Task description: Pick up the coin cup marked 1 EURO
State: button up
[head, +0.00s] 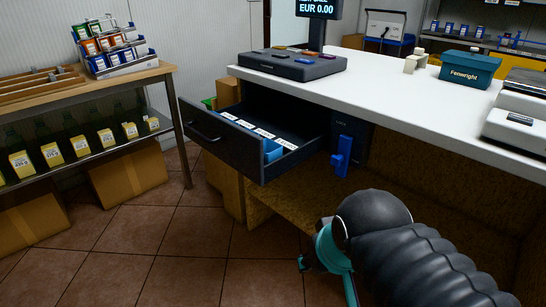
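An open dark drawer (222,150) sticks out from under the white counter. Inside it is a row of white labels, too small to read. A blue cup (272,151) shows at the drawer's right end, by the nearest labels. I cannot tell which cup is marked 1 EURO. My black-sleeved arm comes in at the lower right, with a teal part at its end. My gripper (306,263) is mostly hidden by the arm, low in front of the counter and apart from the drawer; its fingers cannot be made out.
The white counter (400,95) bears a dark tray (292,65), a green Fennwright box (469,68) and a scale at right. A blue handle (342,156) hangs below its edge. A shelf table (90,87) stands left. Tiled floor is open in front.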

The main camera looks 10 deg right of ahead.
aim_at(272, 150)
jog(key=k, duration=0.7)
jog(key=u, duration=0.9)
jog(key=i, duration=0.5)
jog(key=u, duration=0.05)
